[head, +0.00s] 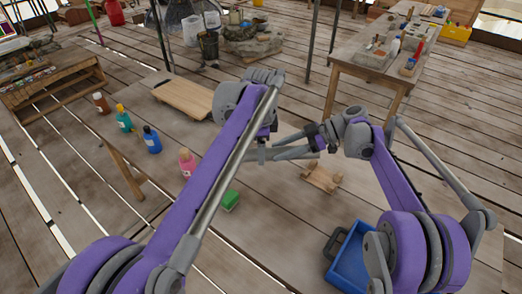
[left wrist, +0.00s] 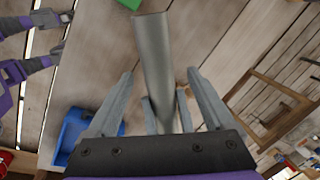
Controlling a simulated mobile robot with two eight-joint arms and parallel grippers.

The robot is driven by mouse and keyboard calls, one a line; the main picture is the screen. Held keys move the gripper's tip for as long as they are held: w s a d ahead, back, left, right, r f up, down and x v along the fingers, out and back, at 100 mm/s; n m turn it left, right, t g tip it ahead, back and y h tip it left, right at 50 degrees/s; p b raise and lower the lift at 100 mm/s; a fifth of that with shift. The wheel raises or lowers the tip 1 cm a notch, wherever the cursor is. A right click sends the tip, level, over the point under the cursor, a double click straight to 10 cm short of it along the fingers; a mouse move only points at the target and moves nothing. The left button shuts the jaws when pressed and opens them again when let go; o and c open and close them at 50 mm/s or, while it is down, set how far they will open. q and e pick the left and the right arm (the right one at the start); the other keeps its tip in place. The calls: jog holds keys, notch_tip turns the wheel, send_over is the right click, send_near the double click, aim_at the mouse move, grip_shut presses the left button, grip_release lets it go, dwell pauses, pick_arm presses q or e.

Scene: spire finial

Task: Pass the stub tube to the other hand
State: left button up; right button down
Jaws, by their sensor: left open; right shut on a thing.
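The stub tube (left wrist: 154,62) is a plain grey cylinder in the left wrist view, its free end towards the top. My left gripper (left wrist: 161,75) is open, one finger on each side of the tube and apart from it. In the head view my left gripper (head: 261,152) hangs below its arm. My right gripper (head: 291,147) reaches in from the right and is shut on the tube. Two smaller grey fingers flank the tube's lower part in the left wrist view. In the head view the tube is hard to separate from the grey fingers.
A small wooden cradle (head: 322,178) lies on the surface below the grippers. A blue tray (head: 350,262) is at the lower right, a green block (head: 230,200) at the left. Coloured bottles (head: 152,140) stand further left. A workbench (head: 385,68) stands at the back right.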

pick_arm(q)
jog(key=shift+w+f, duration=0.25)
jog(key=shift+f, duration=1.05)
jog(key=shift+c, duration=0.3)
grip_shut()
pick_arm(e)
jog(key=shift+c, duration=1.1)
grip_release()
